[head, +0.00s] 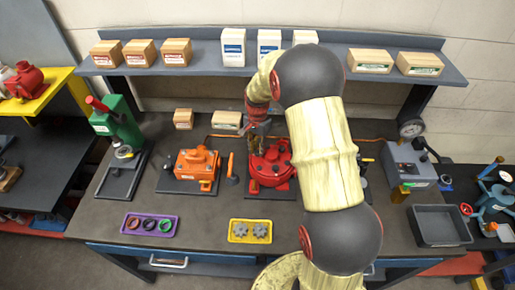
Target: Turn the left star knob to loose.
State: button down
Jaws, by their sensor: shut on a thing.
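A red round machine (270,168) stands on a dark base plate in the middle of the workbench. My gripper (256,143) points down at the upper left of this machine and is shut on a small part there, which I take to be the left star knob. The fingers and the small size hide the knob, so its shape and how far it is turned cannot be made out. My arm covers the right side of the machine and what lies behind it.
An orange motor (198,168) and an upright orange handle (231,168) stand left of the machine. A purple tray (174,233) with rings and a yellow tray (232,239) with grey gears lie in front. A green press (118,124) is further left, a grey bin (438,240) right.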

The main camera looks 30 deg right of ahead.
aim_at(257, 151)
jog(key=n, duration=0.7)
jog(key=shift+s+f, duration=0.15)
jog(key=shift+f, duration=0.1)
jog(key=n, duration=0.6)
jog(key=shift+n+p, duration=0.4)
jog(key=n, duration=0.7)
jog(key=shift+f, duration=0.1)
jog(key=n, duration=0.6)
jog(key=shift+s+n, duration=0.1)
jog(key=shift+n, duration=0.3)
jog(key=c, duration=2)
grip_release()
jog(key=o, duration=0.4)
jog(key=shift+w+r, duration=0.2)
jog(key=shift+w, duration=0.05)
notch_tip(257, 151, up, 12)
jog(key=shift+f, duration=0.1)
